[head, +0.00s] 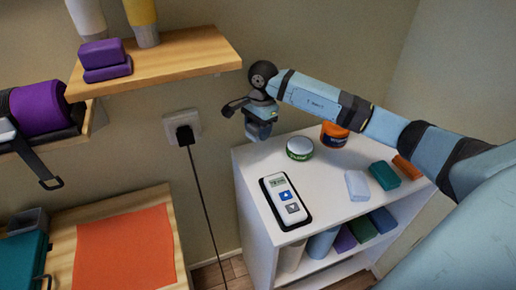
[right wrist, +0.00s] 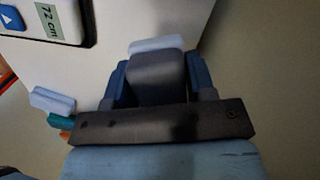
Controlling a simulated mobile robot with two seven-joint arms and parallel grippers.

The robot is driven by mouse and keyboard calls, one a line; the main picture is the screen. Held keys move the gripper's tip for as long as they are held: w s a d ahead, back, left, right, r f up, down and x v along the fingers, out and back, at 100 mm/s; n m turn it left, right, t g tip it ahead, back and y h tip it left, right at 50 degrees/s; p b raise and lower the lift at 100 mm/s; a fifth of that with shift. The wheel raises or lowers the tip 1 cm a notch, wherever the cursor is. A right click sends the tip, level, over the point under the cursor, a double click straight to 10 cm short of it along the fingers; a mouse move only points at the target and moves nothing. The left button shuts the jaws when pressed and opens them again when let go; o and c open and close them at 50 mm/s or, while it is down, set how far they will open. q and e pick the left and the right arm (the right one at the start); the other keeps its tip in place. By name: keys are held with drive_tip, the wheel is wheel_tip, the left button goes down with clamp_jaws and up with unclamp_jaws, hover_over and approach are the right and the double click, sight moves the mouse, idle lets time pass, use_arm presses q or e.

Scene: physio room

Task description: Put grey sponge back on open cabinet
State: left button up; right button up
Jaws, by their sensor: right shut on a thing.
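My right gripper (head: 260,130) is shut on a grey sponge and holds it near the back left corner of the open white cabinet's top (head: 325,202). In the right wrist view the grey sponge (right wrist: 157,78) sits between the two blue fingers, its face in shadow and its far end pale. In the head view the gripper mostly hides it. I cannot tell whether it touches the cabinet top. My left gripper is not in view.
Rolls fill the shelf below. A wooden wall shelf (head: 190,55) hangs left of the gripper.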

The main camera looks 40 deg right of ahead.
sight(257, 155)
wheel_tip(257, 155, down, 8)
drive_tip(key=shift+f, duration=0.1)
drive_tip(key=o, duration=0.8)
drive_tip(key=shift+o, duration=0.2)
drive_tip(key=r, duration=0.4)
drive_tip(key=d+r, duration=0.1)
drive_tip(key=r, duration=0.7)
drive_tip(key=shift+w+d+r, duration=0.1)
drive_tip(key=shift+d, duration=0.1)
